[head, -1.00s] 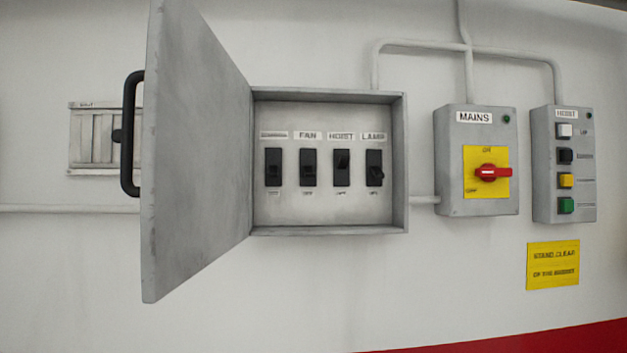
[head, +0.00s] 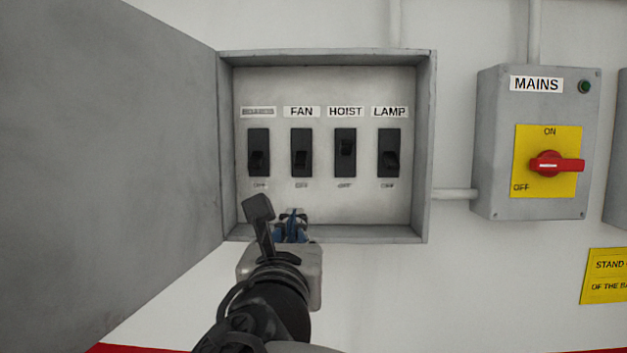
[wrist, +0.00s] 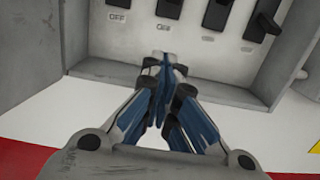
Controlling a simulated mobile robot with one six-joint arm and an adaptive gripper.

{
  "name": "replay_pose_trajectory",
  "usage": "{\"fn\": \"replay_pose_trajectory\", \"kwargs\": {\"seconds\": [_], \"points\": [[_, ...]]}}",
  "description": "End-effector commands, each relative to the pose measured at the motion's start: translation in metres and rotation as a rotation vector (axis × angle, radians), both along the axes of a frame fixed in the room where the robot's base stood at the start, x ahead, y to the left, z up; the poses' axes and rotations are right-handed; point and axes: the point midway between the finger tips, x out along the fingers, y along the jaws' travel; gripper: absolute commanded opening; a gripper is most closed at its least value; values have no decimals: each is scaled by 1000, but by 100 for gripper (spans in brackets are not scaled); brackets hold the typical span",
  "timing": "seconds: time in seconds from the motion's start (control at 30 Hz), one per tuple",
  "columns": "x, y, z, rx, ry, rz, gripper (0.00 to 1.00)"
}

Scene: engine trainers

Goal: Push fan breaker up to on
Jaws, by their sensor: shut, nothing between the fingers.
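The fan breaker (head: 301,153) is a black rocker under the FAN label, second from the left in the open grey breaker box (head: 432,150). Its toggle sits low, by the OFF mark. The lower part of the fan breaker also shows at the top of the wrist view (wrist: 168,8). My gripper (head: 292,213) is shut and empty, with blue fingers together. In the head view its tips are below the fan breaker, near the box's lower edge. In the wrist view the fingertips (wrist: 164,58) appear below the OFF mark, apart from the breaker.
The hoist breaker (head: 345,156), toggle up, is right of the fan breaker. The lamp breaker (head: 389,153) and the leftmost breaker (head: 259,152) have toggles down. The box door (head: 120,150) stands open at left. A mains box (head: 492,140) with a red handle is at right.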

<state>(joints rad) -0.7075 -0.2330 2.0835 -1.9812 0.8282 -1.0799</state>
Motion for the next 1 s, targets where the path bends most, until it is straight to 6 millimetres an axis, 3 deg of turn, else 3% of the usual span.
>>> {"fn": "replay_pose_trajectory", "kwargs": {"seconds": [0.47,0.93,0.97,1.0], "points": [[8,2,1,-10,-3,3,0],[99,-3,10,-8,-2,-1,0],[104,-3,11,-9,-3,0,0],[97,-1,23,-5,-7,5,0]]}}
